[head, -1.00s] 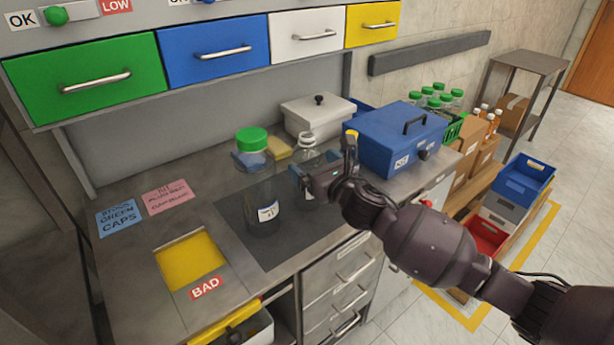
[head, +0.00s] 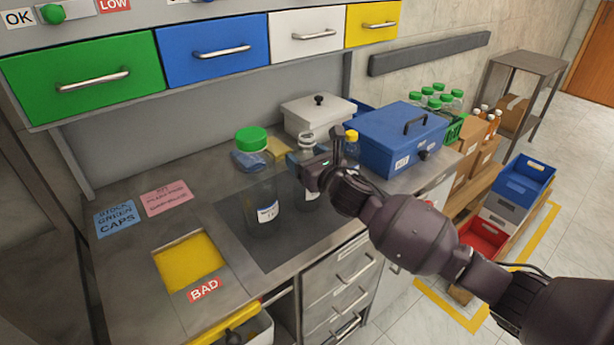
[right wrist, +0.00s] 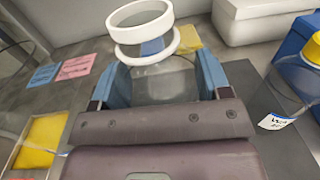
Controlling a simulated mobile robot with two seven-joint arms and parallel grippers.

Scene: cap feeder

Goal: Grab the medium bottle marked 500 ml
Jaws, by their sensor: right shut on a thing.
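My right gripper (head: 306,164) is shut around the upper body of a clear, middle-sized bottle (head: 309,198) on the dark mat. In the right wrist view the blue fingers lie on both sides of this bottle (right wrist: 165,82), below its white neck rings. Its label is mostly hidden and unreadable in the head view. A larger clear bottle with a green cap (head: 251,139) stands to its left, apart, with a small white label. A yellow-capped bottle (head: 351,138) stands to the right, partly behind my gripper; it also shows in the right wrist view (right wrist: 290,88). My left gripper is out of view.
A blue box (head: 392,141) with a black handle and a white lidded box (head: 318,113) stand behind the bottles. A yellow recess marked BAD (head: 190,264) and two paper notes lie left. Coloured drawers (head: 220,50) hang above. The left counter is mostly clear.

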